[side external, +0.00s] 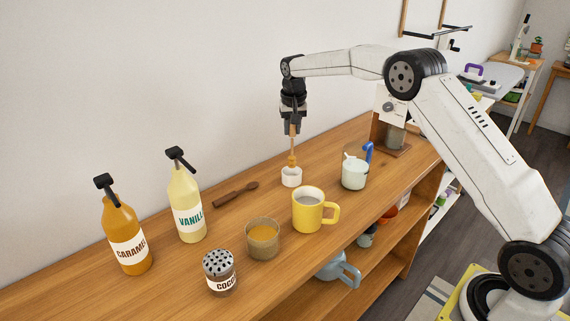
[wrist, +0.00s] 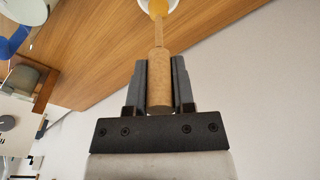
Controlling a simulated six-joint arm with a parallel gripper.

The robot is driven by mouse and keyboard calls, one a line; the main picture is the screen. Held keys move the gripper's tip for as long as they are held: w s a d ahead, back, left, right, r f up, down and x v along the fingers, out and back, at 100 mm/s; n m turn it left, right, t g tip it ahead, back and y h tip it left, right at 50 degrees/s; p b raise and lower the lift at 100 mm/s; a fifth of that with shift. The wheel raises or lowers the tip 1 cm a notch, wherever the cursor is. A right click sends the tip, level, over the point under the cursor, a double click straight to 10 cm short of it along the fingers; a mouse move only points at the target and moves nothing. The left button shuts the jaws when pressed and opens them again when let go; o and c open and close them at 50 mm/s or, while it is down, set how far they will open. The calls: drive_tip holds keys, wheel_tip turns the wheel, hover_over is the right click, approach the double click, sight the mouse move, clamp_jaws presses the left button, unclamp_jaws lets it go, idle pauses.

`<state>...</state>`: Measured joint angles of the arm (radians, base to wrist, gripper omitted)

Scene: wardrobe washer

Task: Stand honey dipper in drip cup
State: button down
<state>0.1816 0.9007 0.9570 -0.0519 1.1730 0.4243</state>
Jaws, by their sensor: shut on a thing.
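My gripper (side external: 293,127) is shut on the handle of the wooden honey dipper (side external: 293,146) and holds it upright, head down. In the wrist view the dipper's handle (wrist: 159,80) lies between the two fingers of my gripper (wrist: 159,75). The small white drip cup (side external: 291,178) stands on the wooden counter directly below. The dipper's head, honey-coloured, is at the cup's mouth; its lowest part is hidden by the cup's rim. I cannot tell whether it touches the bottom. The cup's edge also shows at the top of the wrist view (wrist: 143,5).
A yellow mug (side external: 307,212) and a honey-coloured jar (side external: 262,240) stand in front. A wooden spoon (side external: 236,194) lies left. Vanilla (side external: 187,208) and caramel (side external: 126,240) bottles and a cocoa shaker (side external: 220,274) stand further left.

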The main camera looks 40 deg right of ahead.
sight(292, 138)
drive_tip(key=shift+f, duration=2.25)
idle(0.8)
drive_tip(key=shift+c, duration=1.9)
unclamp_jaws()
drive_tip(key=shift+r, duration=0.1)
drive_tip(key=shift+s+a+r, duration=0.1)
drive_tip(key=shift+s+r, duration=0.05)
drive_tip(key=shift+r, duration=1.1)
drive_tip(key=shift+s+a+r, duration=0.1)
drive_tip(key=shift+r, duration=1.2)
drive_tip(key=shift+s+a+r, duration=0.1)
drive_tip(key=shift+s+r, duration=0.05)
drive_tip(key=shift+r, duration=1.1)
drive_tip(key=shift+s+a, duration=0.1)
drive_tip(key=s+a+f+n, duration=0.2)
drive_tip(key=s+a+f, duration=0.1)
drive_tip(key=s, duration=0.7)
drive_tip(key=s+a+f+n+t, duration=0.1)
drive_tip(key=s+a+f+n, duration=0.1)
drive_tip(key=s, duration=0.9)
drive_tip(key=s+a+f+n, duration=0.2)
drive_tip(key=s+a+f, duration=0.2)
drive_tip(key=s, duration=0.7)
drive_tip(key=shift+a+n+y, duration=0.4)
drive_tip(key=shift+a, duration=0.75)
